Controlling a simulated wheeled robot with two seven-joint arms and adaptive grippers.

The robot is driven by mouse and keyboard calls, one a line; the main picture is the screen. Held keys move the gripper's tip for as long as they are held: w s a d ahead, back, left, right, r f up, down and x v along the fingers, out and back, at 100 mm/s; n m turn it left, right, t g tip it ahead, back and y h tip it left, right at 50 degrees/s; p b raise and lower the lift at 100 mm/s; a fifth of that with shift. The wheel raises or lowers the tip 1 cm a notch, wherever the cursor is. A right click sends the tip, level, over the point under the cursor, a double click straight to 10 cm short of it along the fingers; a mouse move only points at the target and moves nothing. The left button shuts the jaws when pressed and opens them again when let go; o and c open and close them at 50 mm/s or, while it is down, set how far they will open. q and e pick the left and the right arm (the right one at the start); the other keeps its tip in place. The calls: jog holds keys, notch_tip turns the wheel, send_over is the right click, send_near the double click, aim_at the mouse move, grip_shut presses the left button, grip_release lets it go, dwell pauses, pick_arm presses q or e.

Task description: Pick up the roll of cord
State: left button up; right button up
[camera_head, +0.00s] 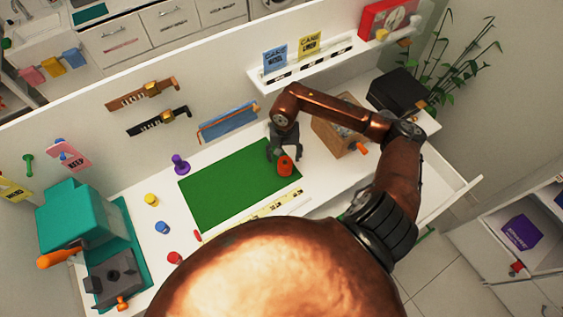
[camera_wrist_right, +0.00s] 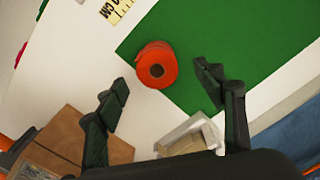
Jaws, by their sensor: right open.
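The roll of cord (camera_head: 285,165) is a small orange-red cylinder at the right part of the green mat (camera_head: 225,190). In the right wrist view the roll (camera_wrist_right: 156,66) stands at the edge of the mat (camera_wrist_right: 245,40), its dark centre hole facing the camera. My right gripper (camera_head: 278,158) is just behind the roll in the head view. In the wrist view its two fingers (camera_wrist_right: 168,84) are spread apart, with the roll ahead of the gap between them and nothing held. My left gripper is not in view.
A wooden box (camera_head: 340,138) stands right of the mat, with a black box (camera_head: 398,92) beyond it. A yellow ruler (camera_head: 277,203) lies along the mat's front edge. Purple (camera_head: 180,163) and yellow (camera_head: 151,199) small items stand left. A wall shelf (camera_head: 300,68) is above.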

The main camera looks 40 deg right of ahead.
aim_at(285, 162)
jog(key=f, duration=0.1)
jog(key=f+p, duration=0.1)
jog(key=f, duration=0.1)
jog(key=shift+s+d, duration=0.2)
notch_tip(285, 162, down, 3)
jog(key=shift+w+f+p, duration=0.1)
jog(key=shift+f+p, duration=0.05)
jog(key=shift+p, duration=0.15)
jog(key=c, duration=0.7)
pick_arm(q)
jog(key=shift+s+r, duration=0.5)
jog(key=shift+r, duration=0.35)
pick_arm(e)
jog(key=c, duration=0.5)
